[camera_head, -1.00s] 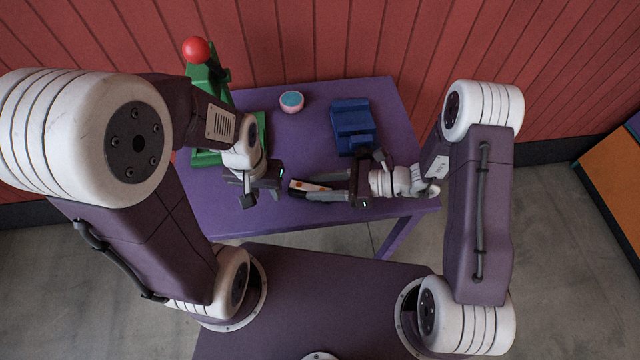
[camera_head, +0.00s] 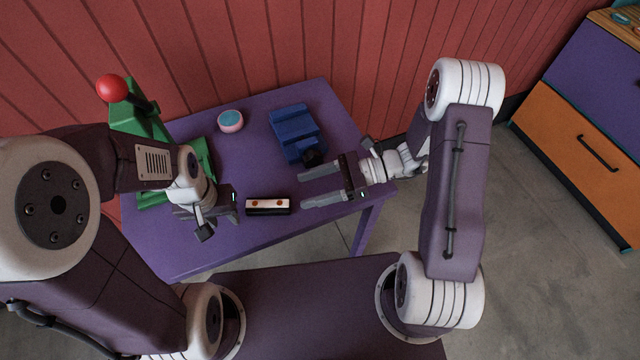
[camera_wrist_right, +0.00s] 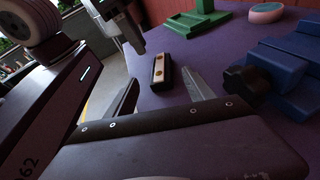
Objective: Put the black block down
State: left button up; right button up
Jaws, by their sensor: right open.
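The black block (camera_head: 268,211) lies on the purple table, its pale face with orange dots showing. It also shows in the right wrist view (camera_wrist_right: 161,74), ahead of and between the fingers in the picture, with a gap to them. My right gripper (camera_head: 302,190) is open and empty, to the right of the block. My left gripper (camera_head: 220,221) is left of the block, apart from it, with its fingers spread and nothing seen between them.
A blue fixture with a black knob (camera_head: 295,132) stands behind the block. A pink cup-like object with a blue top (camera_head: 230,121) is further back. A green press with a red ball (camera_head: 112,88) stands at the left. The purple table's (camera_head: 190,259) front strip is clear.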

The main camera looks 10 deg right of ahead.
jog(key=shift+v, duration=1.5)
jog(key=s+n+g+h, duration=0.1)
jog(key=s+n, duration=0.1)
jog(key=s+d+f+n+g+h, duration=0.1)
jog(key=s+n+h, duration=0.1)
jog(key=s+n+g+h, duration=0.1)
jog(key=s+n+h, duration=0.1)
jog(key=shift+s+d+f, duration=0.4)
jog(key=w+d+n+t+h, duration=0.1)
jog(key=d+n+t+h, duration=0.4)
jog(key=d+n+h, duration=0.4)
jog(key=shift+w+d+r+n+h, duration=0.25)
jog(key=shift+d+n, duration=0.35)
jog(key=shift+n, duration=1.3)
jog(key=shift+s+r, duration=0.1)
